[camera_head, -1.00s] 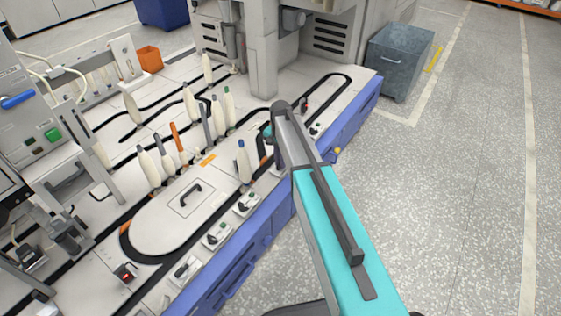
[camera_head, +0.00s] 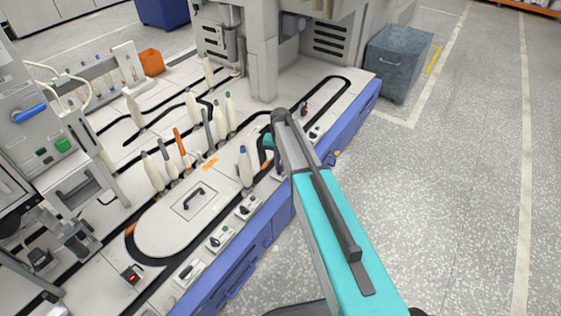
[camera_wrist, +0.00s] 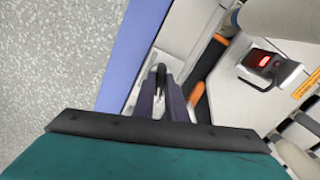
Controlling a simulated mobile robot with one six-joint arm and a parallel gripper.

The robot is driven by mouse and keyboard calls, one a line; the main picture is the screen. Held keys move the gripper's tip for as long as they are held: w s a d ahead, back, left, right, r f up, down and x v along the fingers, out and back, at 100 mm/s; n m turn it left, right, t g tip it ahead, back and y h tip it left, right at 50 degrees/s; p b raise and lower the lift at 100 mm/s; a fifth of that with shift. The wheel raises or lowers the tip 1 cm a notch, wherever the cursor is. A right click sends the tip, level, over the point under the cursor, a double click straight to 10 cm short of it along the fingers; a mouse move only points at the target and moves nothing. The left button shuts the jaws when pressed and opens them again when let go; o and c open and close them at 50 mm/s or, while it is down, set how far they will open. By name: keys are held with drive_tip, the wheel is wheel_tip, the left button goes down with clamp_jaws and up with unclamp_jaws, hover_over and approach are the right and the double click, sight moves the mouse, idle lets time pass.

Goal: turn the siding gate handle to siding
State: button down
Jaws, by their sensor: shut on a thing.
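In the wrist view, my gripper (camera_wrist: 162,92) has its two dark fingers closed around a small black handle (camera_wrist: 160,71). The handle stands on a pale plate close to the blue edge of the machine. I take it to be the siding gate handle; its label is not readable. In the head view, my arm hides the fingertips and the held handle.
Several similar small black switches, one here (camera_head: 246,208), line the machine's front edge. A white bobbin with a blue tip (camera_head: 245,168) stands just left of my arm. In the wrist view, a block with a red display (camera_wrist: 267,64) sits at right.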

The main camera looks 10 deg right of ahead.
sight(280, 167)
drive_tip(key=n+p, duration=0.2)
drive_tip(key=n, duration=0.1)
drive_tip(key=n+p, duration=0.1)
drive_tip(key=p, duration=0.1)
drive_tip(key=shift+a+r, duration=0.1)
drive_tip(key=shift+r, duration=0.15)
drive_tip(key=shift+w+a+f+n+p, duration=0.1)
drive_tip(key=shift+n+p, duration=0.5)
drive_tip(key=shift+n, duration=0.5)
drive_tip(key=shift+f+n+p, duration=0.1)
drive_tip(key=shift+n+p, duration=0.45)
drive_tip(key=shift+n, duration=0.55)
drive_tip(key=c, duration=1.8)
unclamp_jaws()
drive_tip(key=shift+r, duration=0.1)
wheel_tip(280, 167, up, 14)
drive_tip(key=p, duration=0.1)
drive_tip(key=shift+f+p, duration=0.2)
drive_tip(key=shift+p, duration=0.2)
drive_tip(key=shift+r+p, duration=0.15)
drive_tip(key=shift+p, duration=0.25)
